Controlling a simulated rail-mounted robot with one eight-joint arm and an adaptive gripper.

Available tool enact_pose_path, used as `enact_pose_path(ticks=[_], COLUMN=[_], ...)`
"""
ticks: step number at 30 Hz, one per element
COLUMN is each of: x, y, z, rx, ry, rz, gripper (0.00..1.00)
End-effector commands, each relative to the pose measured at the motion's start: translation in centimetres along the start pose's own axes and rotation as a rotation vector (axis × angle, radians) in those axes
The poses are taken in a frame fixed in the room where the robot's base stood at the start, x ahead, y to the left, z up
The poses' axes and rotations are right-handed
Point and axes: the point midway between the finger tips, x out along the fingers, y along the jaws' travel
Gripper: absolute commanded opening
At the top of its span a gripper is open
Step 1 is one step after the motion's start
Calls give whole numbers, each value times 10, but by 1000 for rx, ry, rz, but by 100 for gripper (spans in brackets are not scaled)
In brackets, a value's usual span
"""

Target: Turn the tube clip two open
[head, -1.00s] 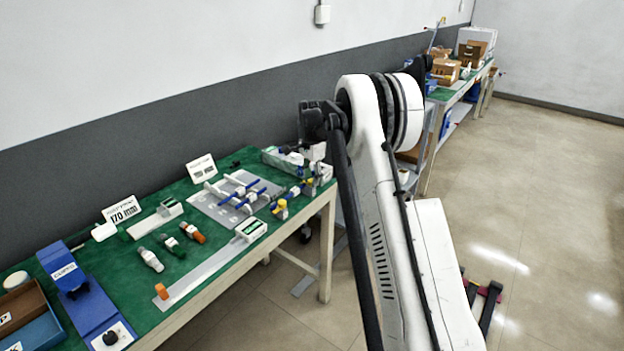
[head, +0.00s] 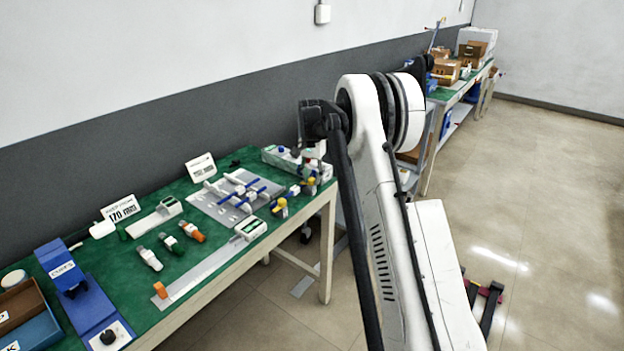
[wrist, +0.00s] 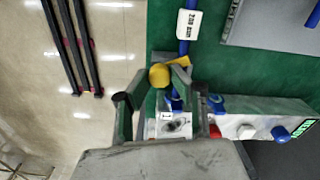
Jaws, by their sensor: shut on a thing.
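My gripper (wrist: 166,108) reaches in from the bottom of the wrist view, with a finger on each side of a small fitting at the bench edge. A blue clip-like part (wrist: 174,102) lies between the fingers, and they are shut on it. I take it for a tube clip, but its number and turn angle are unclear. A yellow ball-shaped part (wrist: 160,76) is just beyond it. A white plate (wrist: 170,125) with a dark picture is below it. In the head view, my arm hides most of the gripper and the clip.
A blue tube carries a white label (wrist: 188,25). The green bench (head: 140,245) holds a grey plate (head: 213,205) and several clamps. Open floor (wrist: 110,60) lies left of the bench.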

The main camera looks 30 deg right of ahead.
Motion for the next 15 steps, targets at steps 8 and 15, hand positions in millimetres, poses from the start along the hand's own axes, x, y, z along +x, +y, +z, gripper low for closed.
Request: enact_pose_path(ticks=[8, 15], x=[0, 0], y=[-1, -1], z=[0, 0], rx=[-261, -489], ry=[1, 1], rz=[0, 0], gripper=[0, 0])
